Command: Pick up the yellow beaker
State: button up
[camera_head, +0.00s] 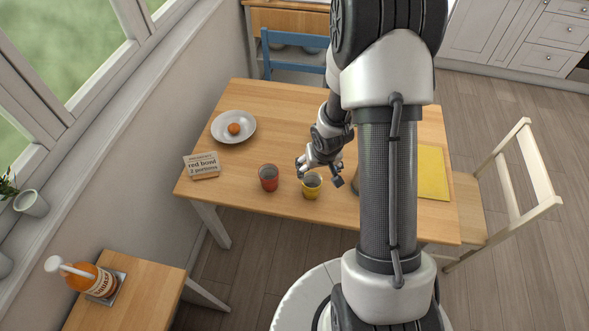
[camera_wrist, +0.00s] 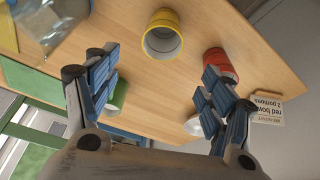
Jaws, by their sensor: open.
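The yellow beaker (camera_head: 312,190) stands upright near the front edge of the wooden table. In the wrist view the yellow beaker (camera_wrist: 161,50) is at the top centre, its open mouth showing. My gripper (camera_head: 320,174) is open and empty, just above and behind the beaker in the head view. In the wrist view my gripper (camera_wrist: 160,66) has its fingers spread wide, with the beaker ahead of the gap between the tips. I see no contact with the beaker.
A red beaker (camera_head: 268,182) stands left of the yellow one. A white plate (camera_head: 220,134) holds an orange item (camera_head: 234,128), near a sign (camera_head: 203,168). A green item (camera_wrist: 118,95) is partly hidden behind a finger. A yellow sheet (camera_head: 433,172) lies at right.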

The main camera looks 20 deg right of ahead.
aim_at(311, 185)
jog(key=b+x, duration=0.5)
jog(key=x, duration=0.4)
jog(key=b+x, duration=0.6)
jog(key=x, duration=0.3)
jog(key=shift+s+a, duration=0.1)
jog(key=shift+a, duration=0.1)
jog(key=shift+r, duration=0.1)
jog(key=c, duration=1.2)
